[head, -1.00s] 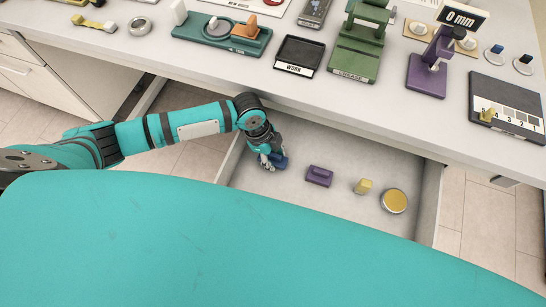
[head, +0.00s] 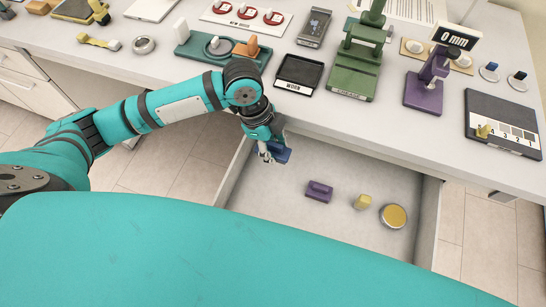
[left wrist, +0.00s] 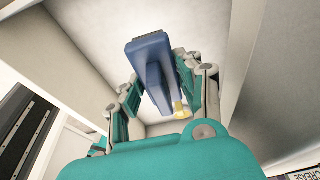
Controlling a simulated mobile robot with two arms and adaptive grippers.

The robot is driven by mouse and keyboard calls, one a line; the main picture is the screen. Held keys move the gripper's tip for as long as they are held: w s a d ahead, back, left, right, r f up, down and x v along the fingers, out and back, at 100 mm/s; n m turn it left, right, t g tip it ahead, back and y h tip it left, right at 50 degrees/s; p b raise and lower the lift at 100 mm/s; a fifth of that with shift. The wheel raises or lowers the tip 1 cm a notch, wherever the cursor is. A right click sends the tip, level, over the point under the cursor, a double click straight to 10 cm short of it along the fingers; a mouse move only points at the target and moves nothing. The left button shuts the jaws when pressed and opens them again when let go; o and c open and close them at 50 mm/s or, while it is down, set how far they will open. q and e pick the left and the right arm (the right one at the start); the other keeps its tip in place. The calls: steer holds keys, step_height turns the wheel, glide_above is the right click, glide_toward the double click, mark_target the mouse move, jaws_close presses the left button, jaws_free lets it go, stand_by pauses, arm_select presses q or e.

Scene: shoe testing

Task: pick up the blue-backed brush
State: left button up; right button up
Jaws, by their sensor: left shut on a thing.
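The blue-backed brush (head: 274,152) is held by my left gripper (head: 266,150) over the left end of the open drawer. In the left wrist view the brush (left wrist: 150,60) sits between the two fingers of the gripper (left wrist: 165,90), its wide blue end pointing away from the palm. My left gripper is shut on it, and it appears raised above the drawer floor. My right gripper is not in view.
The open drawer (head: 290,200) also holds a purple block (head: 319,191), a small yellow piece (head: 362,202) and a round tin (head: 393,216). The tabletop edge is close behind the gripper. A black WORK tray (head: 299,74) and a green stand (head: 352,75) stand above it.

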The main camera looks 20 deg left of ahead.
mark_target(273, 144)
arm_select(q)
step_height(273, 144, up, 13)
steer(key=shift+r+p, duration=0.15)
steer(key=shift+p, duration=0.25)
